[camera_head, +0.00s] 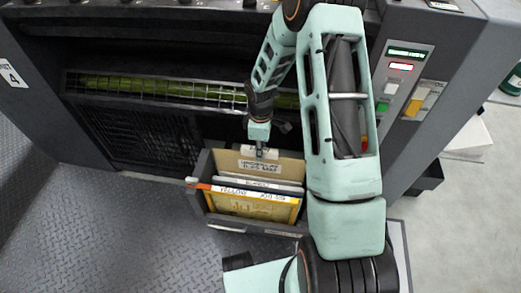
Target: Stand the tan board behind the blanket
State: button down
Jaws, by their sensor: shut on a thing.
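The tan board (228,161) stands upright at the back of a dark open box (201,164), with a printed label on its face. My gripper (261,153) comes down from above and is shut on the board's top edge. A pale grey-white sheet with a small label, which looks like the blanket (285,187), stands in front of the board. The board's lower part is hidden behind it, so I cannot tell whether the board touches the box floor.
A yellow-orange labelled panel (250,206) stands at the front of the box. A dark machine (130,125) with a mesh guard rises behind it. A control panel (402,80) with lights is at the right. Patterned metal floor (90,230) lies clear at the left.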

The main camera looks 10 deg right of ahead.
jog(key=shift+f+b, duration=2.75)
jog(key=shift+f, duration=2)
jog(key=c, duration=1.9)
grip_release()
jog(key=shift+o, duration=0.4)
notch_tip(320, 180, up, 12)
notch_tip(320, 180, up, 5)
jog(key=p, duration=0.4)
